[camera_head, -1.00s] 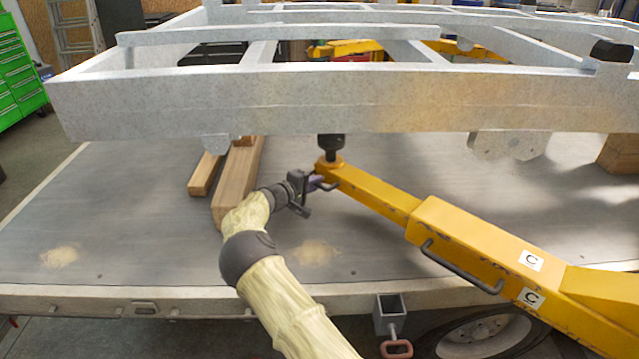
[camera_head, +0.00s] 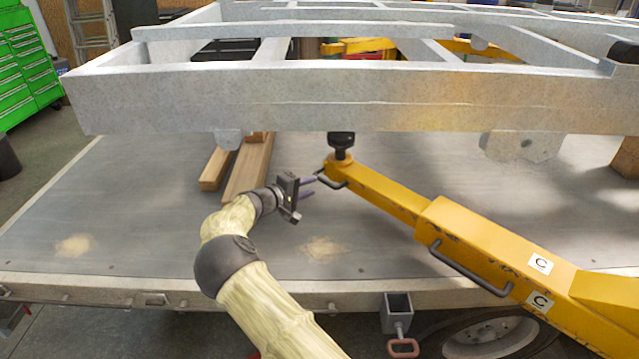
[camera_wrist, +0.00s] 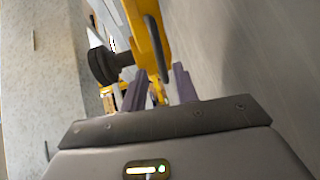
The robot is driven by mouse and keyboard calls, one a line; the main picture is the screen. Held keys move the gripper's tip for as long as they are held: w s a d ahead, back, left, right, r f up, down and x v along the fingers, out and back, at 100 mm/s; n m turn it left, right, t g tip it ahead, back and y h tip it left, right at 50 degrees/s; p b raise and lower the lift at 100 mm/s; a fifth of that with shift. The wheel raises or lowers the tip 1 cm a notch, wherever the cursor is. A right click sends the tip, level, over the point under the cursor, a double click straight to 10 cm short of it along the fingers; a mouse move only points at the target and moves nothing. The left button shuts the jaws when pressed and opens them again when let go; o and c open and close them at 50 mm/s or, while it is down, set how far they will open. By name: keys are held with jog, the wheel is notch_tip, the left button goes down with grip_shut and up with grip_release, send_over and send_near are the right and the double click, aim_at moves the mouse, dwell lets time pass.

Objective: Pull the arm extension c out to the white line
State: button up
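The arm extension c (camera_head: 385,193) is a yellow bar sliding out of a thicker yellow sleeve (camera_head: 480,240) marked with "C" labels. A dark round pad (camera_head: 341,143) tops its far end, under the grey frame. A small dark handle (camera_head: 333,180) is on the extension's side near that end; it also shows in the wrist view (camera_wrist: 156,42). In the wrist view, the fingers (camera_wrist: 160,86) point towards the yellow bar. I cannot make out the white line.
The grey metal frame (camera_head: 330,97) spans above the flat trailer bed (camera_head: 130,200). Wooden beams (camera_head: 247,170) lie left of my gripper. A longer dark handle (camera_head: 465,270) runs along the sleeve. The bed around my gripper is mostly clear.

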jog(key=v, duration=1)
jog(key=shift+a, duration=0.25)
jog(key=shift+s, duration=0.15)
jog(key=s+d+f+m+g+y, duration=0.2)
jog(key=s+d+g, duration=0.25)
jog(key=d, duration=0.45)
jog(key=s+d+f+m+g+y, duration=0.25)
jog(key=s+d, duration=0.25)
jog(key=d, duration=0.3)
jog(key=s+d+r+m+y, duration=0.15)
jog(key=s+y, duration=0.25)
jog(key=s, duration=0.8)
jog(key=s+d+r+m+y, duration=0.1)
jog(key=s+r+m+y, duration=0.2)
jog(key=s, duration=0.8)
notch_tip(320, 180, up, 22)
jog(key=n+p, duration=0.1)
jog(key=p, duration=2.1)
jog(key=shift+s+d+y, duration=0.15)
jog(key=shift+s+y, duration=0.2)
jog(key=shift+s, duration=0.1)
